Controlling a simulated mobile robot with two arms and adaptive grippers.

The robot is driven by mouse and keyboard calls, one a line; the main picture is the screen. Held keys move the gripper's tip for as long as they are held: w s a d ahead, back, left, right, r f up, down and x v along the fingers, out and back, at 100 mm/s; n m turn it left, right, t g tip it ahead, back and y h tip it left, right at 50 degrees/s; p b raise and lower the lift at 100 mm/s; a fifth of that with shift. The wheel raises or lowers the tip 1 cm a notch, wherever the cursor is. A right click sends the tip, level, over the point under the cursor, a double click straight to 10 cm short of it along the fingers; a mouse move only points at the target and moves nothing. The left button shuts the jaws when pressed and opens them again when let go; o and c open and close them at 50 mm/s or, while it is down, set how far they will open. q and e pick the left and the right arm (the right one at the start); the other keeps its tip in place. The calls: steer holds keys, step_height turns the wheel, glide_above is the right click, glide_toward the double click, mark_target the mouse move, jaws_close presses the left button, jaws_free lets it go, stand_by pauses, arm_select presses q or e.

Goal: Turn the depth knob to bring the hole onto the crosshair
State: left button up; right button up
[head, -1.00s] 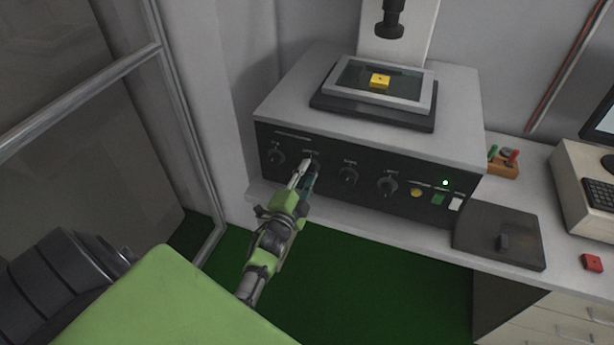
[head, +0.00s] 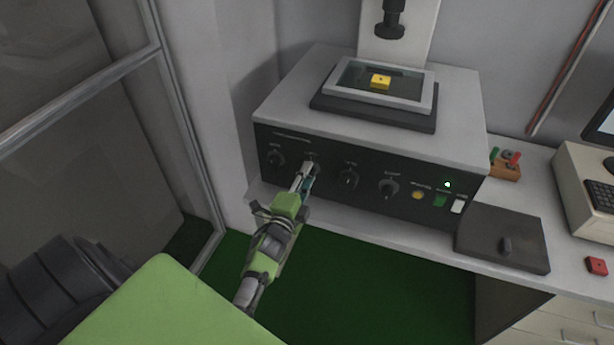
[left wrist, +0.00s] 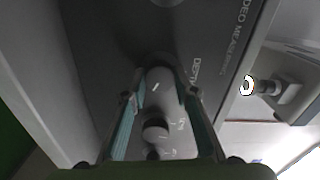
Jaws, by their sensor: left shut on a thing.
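The depth knob (head: 311,158) is on the dark front panel of the measuring machine (head: 350,178), second from the left. My left gripper (head: 306,172) is shut on it. In the left wrist view, the fingers of my left gripper (left wrist: 160,100) stand on both sides of the grey knob (left wrist: 157,82), beside partly hidden "DEPTH" lettering. A yellow block (head: 380,82) with a small dark hole in its top sits on the glass stage (head: 421,99) below the black lens (head: 390,22). No crosshair can be made out. My right gripper is out of view.
Other knobs (head: 347,179) and lit buttons (head: 439,200) sit along the panel. A dark plate (head: 485,228), a small red block (head: 597,266) and a wooden holder (head: 505,172) are on the bench at right. A screen (head: 605,125) is cut off at the right edge.

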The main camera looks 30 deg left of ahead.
arm_select(q)
steer(key=shift+f, duration=0.1)
steer(key=o, duration=1.1)
steer(key=v, duration=1.2)
steer(key=shift+s+a, duration=0.1)
